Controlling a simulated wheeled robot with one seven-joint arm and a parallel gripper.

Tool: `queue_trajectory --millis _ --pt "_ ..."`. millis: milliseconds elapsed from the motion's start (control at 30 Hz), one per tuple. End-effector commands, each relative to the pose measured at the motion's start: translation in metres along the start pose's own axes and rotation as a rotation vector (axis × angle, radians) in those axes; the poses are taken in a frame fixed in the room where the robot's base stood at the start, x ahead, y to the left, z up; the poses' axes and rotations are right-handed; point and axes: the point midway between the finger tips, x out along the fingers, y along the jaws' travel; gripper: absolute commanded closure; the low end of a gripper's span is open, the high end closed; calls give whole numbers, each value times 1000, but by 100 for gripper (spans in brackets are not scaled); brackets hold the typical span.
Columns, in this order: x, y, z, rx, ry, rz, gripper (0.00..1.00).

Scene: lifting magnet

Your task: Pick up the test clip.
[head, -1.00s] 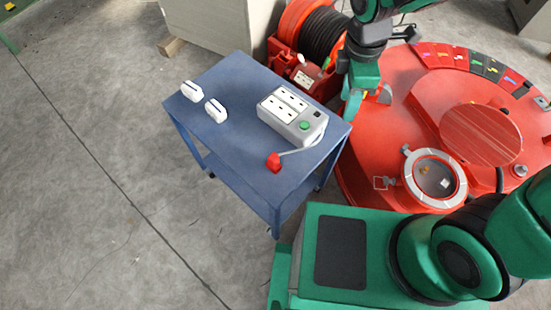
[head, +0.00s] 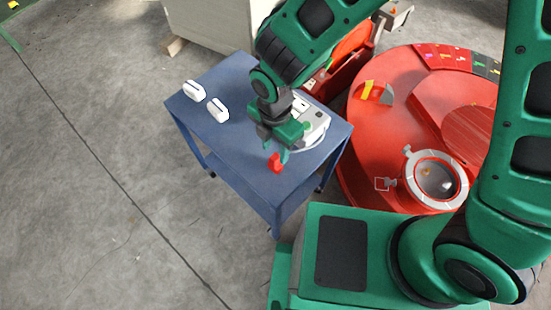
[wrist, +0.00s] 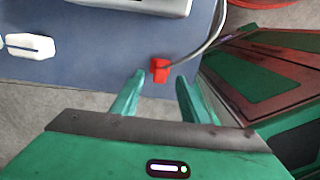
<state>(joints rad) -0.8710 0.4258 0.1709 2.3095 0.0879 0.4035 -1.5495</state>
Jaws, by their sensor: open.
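The red test clip (head: 275,162) lies near the front edge of the blue cart top (head: 235,75). In the wrist view the clip (wrist: 160,69) sits just beyond the fingertips, roughly between them in the picture, with a grey cable running from it to the upper right. My gripper (head: 275,152) is over the cart just above the clip, pointing down. Its two green fingers (wrist: 158,83) are spread, with nothing between them. The grey and white outlet box (head: 314,122) behind the clip is partly hidden by my gripper and arm.
Two white plugs (head: 194,90) (head: 217,109) lie on the cart's left part. The large red round base (head: 375,135) with a grey-rimmed port (head: 408,185) stands to the right of the cart. Concrete floor is open on the left.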

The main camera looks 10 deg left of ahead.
Motion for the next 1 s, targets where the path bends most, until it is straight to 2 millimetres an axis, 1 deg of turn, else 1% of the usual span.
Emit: queue_trajectory --millis 167,400,500,633,833,867,900,967,1000 --pt "11 -1 0 1 0 -3 59" --pt "42 0 -1 0 0 -3 59" --pt "50 0 -1 1 0 -3 59" --pt "55 0 0 2 -1 0 59" --pt "55 0 0 2 0 0 59" --pt "55 0 -1 1 0 0 67" --pt "55 0 -1 1 0 0 76" --pt "55 0 -1 1 0 0 90" --pt "55 0 -1 1 0 0 100"
